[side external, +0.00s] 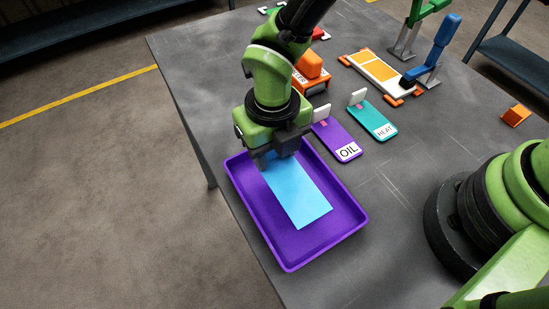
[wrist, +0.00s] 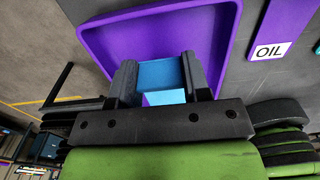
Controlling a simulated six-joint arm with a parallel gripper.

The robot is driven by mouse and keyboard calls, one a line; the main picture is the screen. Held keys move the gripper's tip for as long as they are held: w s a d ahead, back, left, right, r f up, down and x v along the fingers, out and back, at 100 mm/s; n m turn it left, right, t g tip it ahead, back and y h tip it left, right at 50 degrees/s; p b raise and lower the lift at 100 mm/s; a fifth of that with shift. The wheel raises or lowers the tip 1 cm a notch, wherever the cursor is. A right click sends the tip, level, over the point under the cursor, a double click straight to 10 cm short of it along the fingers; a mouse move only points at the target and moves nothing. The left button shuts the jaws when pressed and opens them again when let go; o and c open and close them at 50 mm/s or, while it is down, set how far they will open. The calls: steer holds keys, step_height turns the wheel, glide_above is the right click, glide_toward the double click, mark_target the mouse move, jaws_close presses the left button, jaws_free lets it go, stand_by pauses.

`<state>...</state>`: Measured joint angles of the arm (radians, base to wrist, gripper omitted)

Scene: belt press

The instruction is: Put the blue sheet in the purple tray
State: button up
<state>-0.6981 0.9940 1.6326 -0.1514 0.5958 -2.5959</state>
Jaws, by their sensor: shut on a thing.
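The blue sheet (side external: 298,195) is a flat light-blue rectangle. In the side view it is over the floor of the purple tray (side external: 343,238), inside the walls; I cannot tell whether it touches the floor. My gripper (side external: 272,160) is at the sheet's far end, over the tray's far part, and is shut on the sheet. In the wrist view the sheet (wrist: 160,74) lies between the two dark fingers of my gripper (wrist: 158,78), with the purple tray (wrist: 160,30) beyond. The fingers hide part of the sheet's end.
A purple OIL tag (side external: 335,138) and a teal HEAT tag (side external: 375,120) lie right of the tray. An orange block on a stand (side external: 310,68), an orange-and-white plate (side external: 380,72) and a blue lever (side external: 443,48) stand farther back. The table's left edge is close to the tray.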

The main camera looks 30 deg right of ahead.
mark_target(273, 158)
steer(key=shift+f, duration=1.55)
steer(key=shift+f, duration=0.15)
steer(key=o, duration=1)
steer(key=shift+c, duration=0.2)
step_height(273, 158, up, 12)
steer(key=shift+r, duration=0.25)
